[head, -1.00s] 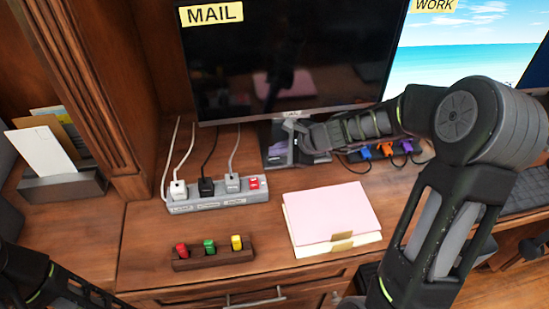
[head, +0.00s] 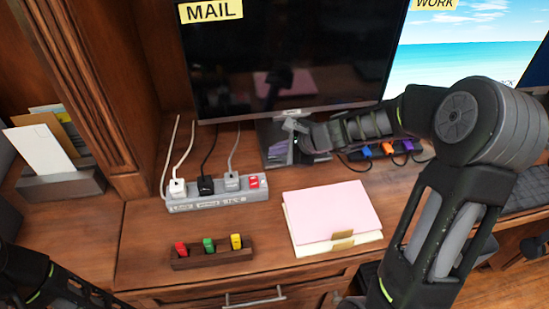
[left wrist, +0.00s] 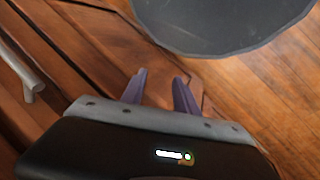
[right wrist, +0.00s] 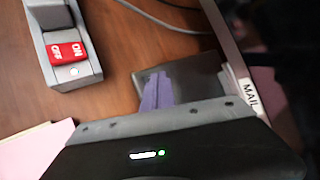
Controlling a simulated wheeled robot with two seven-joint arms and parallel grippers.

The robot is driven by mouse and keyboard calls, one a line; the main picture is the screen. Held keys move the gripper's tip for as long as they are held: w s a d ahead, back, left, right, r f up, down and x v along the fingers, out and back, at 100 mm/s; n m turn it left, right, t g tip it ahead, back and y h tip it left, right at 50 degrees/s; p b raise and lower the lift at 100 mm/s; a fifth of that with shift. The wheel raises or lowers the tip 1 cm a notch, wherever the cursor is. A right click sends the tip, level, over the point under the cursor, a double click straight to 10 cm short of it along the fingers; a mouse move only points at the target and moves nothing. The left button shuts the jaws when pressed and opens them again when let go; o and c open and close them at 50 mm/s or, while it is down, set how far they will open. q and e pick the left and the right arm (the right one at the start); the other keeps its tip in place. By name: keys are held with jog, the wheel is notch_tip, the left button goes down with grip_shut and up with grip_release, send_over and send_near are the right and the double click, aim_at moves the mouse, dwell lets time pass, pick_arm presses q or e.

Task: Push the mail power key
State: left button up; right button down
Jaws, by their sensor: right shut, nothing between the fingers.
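The monitor under the yellow MAIL label (head: 211,11) has a dark screen (head: 300,50). Its lower bezel carries a small MAIL tag, readable in the right wrist view (right wrist: 249,95). No separate power key can be made out on the bezel. My right gripper (head: 280,152) is shut and empty, low in front of the monitor's base, just below the bezel. In the right wrist view its purple fingers (right wrist: 156,82) are together, left of the MAIL tag, apart from it in the picture. My left gripper (left wrist: 159,75) is open and empty; the head view shows only its arm.
A grey power strip (head: 218,203) with plugs has a red ON/OFF switch (right wrist: 67,52) beside a small lit lamp. A wooden holder (head: 212,257) with coloured blocks and a pink paper stack (head: 330,212) lie in front. The WORK monitor (head: 460,50) is lit at right.

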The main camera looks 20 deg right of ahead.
aim_at(277, 159)
jog(key=shift+f, duration=0.2)
dwell(0.5)
jog(key=shift+r, duration=0.15)
jog(key=shift+r+p, duration=0.35)
jog(key=shift+r, duration=0.05)
jog(key=shift+r, duration=0.1)
notch_tip(277, 159, up, 6)
jog(key=p, duration=0.5)
jog(key=shift+p, duration=0.3)
